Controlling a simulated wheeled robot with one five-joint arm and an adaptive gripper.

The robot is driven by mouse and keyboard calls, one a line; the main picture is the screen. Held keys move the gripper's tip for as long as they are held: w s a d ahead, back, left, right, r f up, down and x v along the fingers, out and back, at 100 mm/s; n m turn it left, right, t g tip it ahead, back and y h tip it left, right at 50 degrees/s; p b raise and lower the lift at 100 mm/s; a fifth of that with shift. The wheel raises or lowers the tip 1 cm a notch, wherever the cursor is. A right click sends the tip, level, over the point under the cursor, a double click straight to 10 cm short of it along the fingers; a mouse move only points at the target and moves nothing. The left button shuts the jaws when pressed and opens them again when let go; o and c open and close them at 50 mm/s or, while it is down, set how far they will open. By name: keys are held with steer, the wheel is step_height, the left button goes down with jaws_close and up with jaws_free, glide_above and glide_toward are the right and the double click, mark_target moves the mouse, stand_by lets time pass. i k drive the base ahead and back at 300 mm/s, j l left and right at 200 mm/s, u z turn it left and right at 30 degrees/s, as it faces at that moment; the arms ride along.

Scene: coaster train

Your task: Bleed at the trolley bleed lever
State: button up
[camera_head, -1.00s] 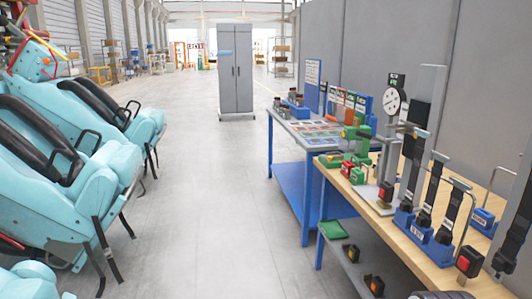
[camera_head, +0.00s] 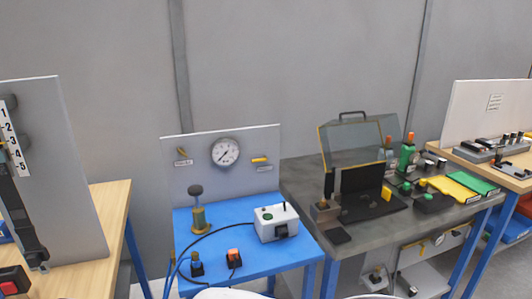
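A blue trolley (camera_head: 222,232) with an upright grey panel (camera_head: 207,178) stands left of centre. The panel carries a round white gauge (camera_head: 225,152) with a dark needle. A yellow lever (camera_head: 260,160) sits nearly level right of the gauge, above a small label. A smaller yellow lever or fitting (camera_head: 182,150) is tilted left of the gauge, also with a label. The labels are too small to read, so I cannot tell which is the bleed lever. My gripper is not in view.
On the trolley stand a brass-coloured pump-like device (camera_head: 199,218), a white control box (camera_head: 277,222) and a black hose. A grey bench (camera_head: 300,182) with an open clear-lidded case (camera_head: 362,150) adjoins on the right. A wooden bench (camera_head: 113,215) stands left.

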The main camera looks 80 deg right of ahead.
mark_target(264, 158)
steer(key=z, duration=1.85)
